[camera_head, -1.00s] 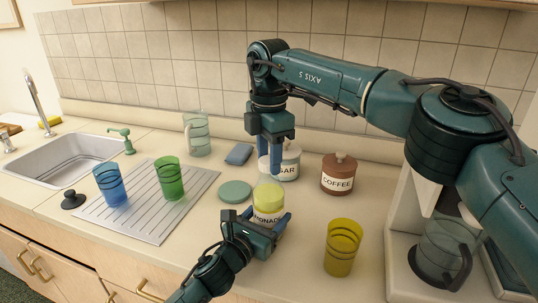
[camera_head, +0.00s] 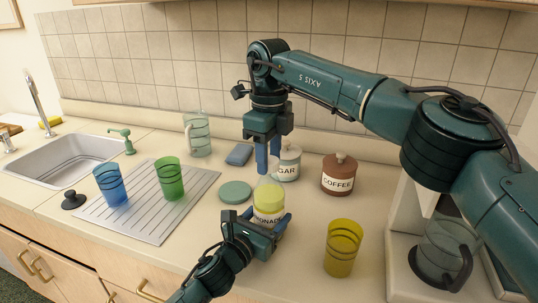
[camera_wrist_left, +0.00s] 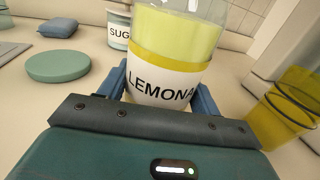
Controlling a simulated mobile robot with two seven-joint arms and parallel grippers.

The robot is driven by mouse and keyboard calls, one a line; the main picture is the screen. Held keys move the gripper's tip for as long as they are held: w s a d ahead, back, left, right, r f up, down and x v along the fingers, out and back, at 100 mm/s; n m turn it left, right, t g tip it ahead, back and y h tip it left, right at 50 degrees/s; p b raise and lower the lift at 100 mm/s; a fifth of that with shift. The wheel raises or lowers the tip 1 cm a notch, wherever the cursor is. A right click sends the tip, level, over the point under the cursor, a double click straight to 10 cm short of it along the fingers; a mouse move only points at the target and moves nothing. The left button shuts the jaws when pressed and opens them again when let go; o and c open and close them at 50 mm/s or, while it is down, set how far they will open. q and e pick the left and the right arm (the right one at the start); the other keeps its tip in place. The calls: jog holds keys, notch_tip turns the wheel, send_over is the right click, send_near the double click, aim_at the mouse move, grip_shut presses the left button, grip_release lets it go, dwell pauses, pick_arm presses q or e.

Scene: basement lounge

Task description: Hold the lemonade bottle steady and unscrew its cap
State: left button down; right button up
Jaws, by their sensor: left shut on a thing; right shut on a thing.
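The lemonade bottle (camera_head: 268,203) stands upright on the counter, with yellow-green contents and a white label; its label also shows close up in the left wrist view (camera_wrist_left: 160,85). My left gripper (camera_head: 255,216) is shut around the bottle's lower body from the front, one finger on each side. My right gripper (camera_head: 268,165) points straight down over the bottle, its blue fingers shut at the bottle's top on the cap. The cap is hidden between the fingers, so I cannot see how far it is turned. The bottle's neck is pale and hard to make out.
A yellow cup (camera_head: 342,248) stands right of the bottle. The sugar jar (camera_head: 288,163) and coffee jar (camera_head: 338,175) stand behind. A green disc (camera_head: 235,192) and blue sponge (camera_head: 239,154) lie to the left. A drainboard (camera_head: 150,222) holds blue and green cups.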

jog(key=n, duration=0.6)
jog(key=shift+n, duration=0.4)
jog(key=n, duration=0.4)
jog(key=shift+r, duration=0.25)
jog(key=shift+r, duration=0.9)
jog(key=shift+r, duration=2)
pick_arm(q)
jog(key=shift+c, duration=1.2)
grip_release()
